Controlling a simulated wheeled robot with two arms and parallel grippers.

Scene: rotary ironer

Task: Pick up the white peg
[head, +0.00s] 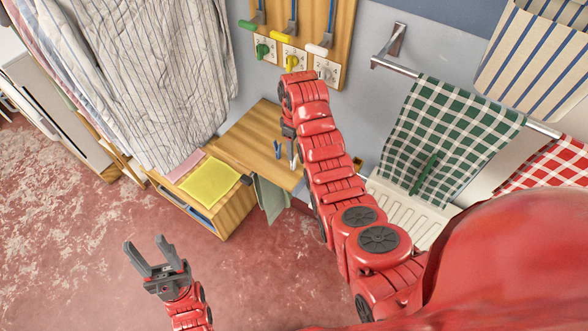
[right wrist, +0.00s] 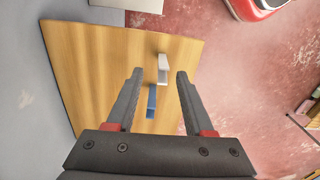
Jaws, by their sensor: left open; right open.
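The white peg (right wrist: 163,68) lies on the wooden worktop (right wrist: 85,60) in the right wrist view. A blue peg (right wrist: 151,100) lies just beside its near end; it also shows in the head view (head: 277,149). My right gripper (right wrist: 158,73) is open, pointing down over the worktop. In the picture the white peg appears between its fingertips, nearer the right finger; I cannot tell the height gap. In the head view the right wrist and gripper largely hide that spot. My left gripper (head: 144,243) is open and empty over the red floor, away from the pegs.
A yellow cloth (head: 210,181) and a pink one lie left of the worktop. Striped laundry (head: 150,60) hangs at left. A board (head: 343,25) with coloured handles is on the wall behind. A green checked towel (head: 445,130) hangs at right. The floor at left is clear.

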